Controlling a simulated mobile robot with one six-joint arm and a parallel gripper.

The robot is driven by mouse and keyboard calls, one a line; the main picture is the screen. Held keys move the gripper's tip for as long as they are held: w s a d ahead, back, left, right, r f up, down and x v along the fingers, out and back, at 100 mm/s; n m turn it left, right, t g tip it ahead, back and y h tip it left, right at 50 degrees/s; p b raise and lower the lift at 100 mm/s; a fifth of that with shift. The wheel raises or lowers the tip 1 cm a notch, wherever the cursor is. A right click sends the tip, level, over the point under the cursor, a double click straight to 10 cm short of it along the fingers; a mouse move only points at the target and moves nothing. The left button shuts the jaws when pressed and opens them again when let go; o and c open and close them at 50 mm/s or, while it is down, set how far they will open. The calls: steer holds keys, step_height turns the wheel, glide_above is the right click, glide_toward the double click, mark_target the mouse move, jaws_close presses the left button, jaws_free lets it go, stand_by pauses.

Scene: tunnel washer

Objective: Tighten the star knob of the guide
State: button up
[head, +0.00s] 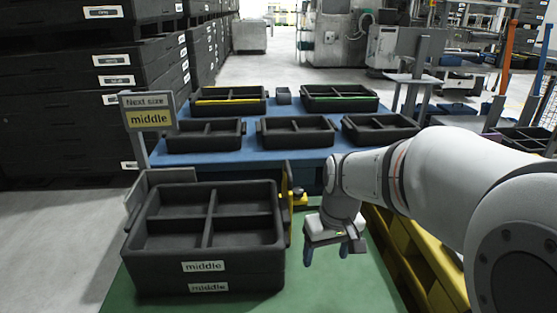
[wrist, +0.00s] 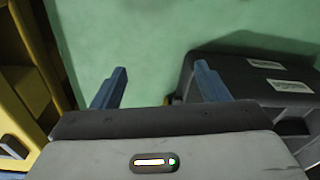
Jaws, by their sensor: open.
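The guide (head: 287,208) is a yellow upright piece against the right side of the stacked black crates in the head view. A small dark knob (head: 299,192) seems to sit on its yellow bracket; its star shape is too small to make out. My gripper (head: 326,253) points down over the green surface, to the right of and nearer than the guide. In the wrist view its two blue fingers (wrist: 160,80) are apart with nothing between them. The knob cannot be made out in the wrist view.
Two stacked crates labelled "middle" (head: 204,267) stand on the green table (head: 340,290); they also show in the wrist view (wrist: 250,80). A sign (head: 148,112) reads "Next size middle". Several black trays lie on the blue table (head: 200,160). A yellow structure (head: 410,265) flanks the right.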

steer(key=w+r+n+p, duration=0.3)
steer(key=w+r, duration=0.1)
steer(key=w, duration=0.8)
steer(key=n+y+p, duration=0.4)
steer(key=n+p, duration=0.5)
steer(key=p, duration=0.2)
glide_toward(298, 190)
steer(key=shift+t, duration=0.3)
steer(key=x, duration=0.2)
steer(key=b+x, duration=0.1)
steer(key=x, duration=0.5)
steer(key=shift+s+a+f+b, duration=0.15)
steer(key=shift+s+f+b, duration=0.05)
steer(key=shift+s+b, duration=0.15)
steer(key=shift+c, duration=0.2)
steer(key=c, duration=1)
steer(key=shift+o, duration=0.2)
